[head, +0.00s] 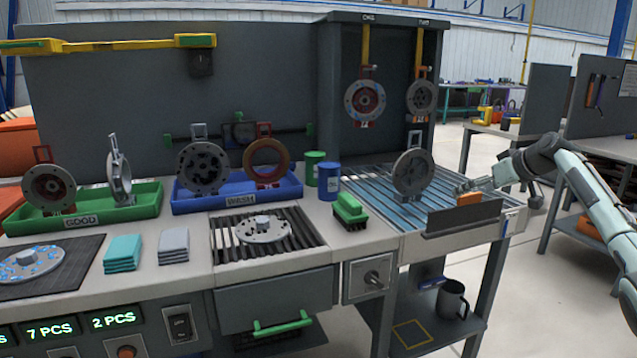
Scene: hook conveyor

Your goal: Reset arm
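My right arm comes in from the right side of the head view. My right gripper (476,186) points left above the right end of the blue slatted rack (385,188). It is just above a small orange block (469,199) behind a dark panel (462,218). The fingers are too small to tell whether they are open or shut, or whether they touch the block. A grey flanged disc (413,172) stands upright on the rack, left of the gripper and apart from it. My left gripper is not in view.
Two discs hang on yellow hooks, one left (365,98) and one right (422,97). A green GOOD tray (140,206) and blue WASH tray (236,202) hold upright parts. A green brush (350,211) and blue can (329,181) stand left of the rack. A disc (264,229) lies on the grate.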

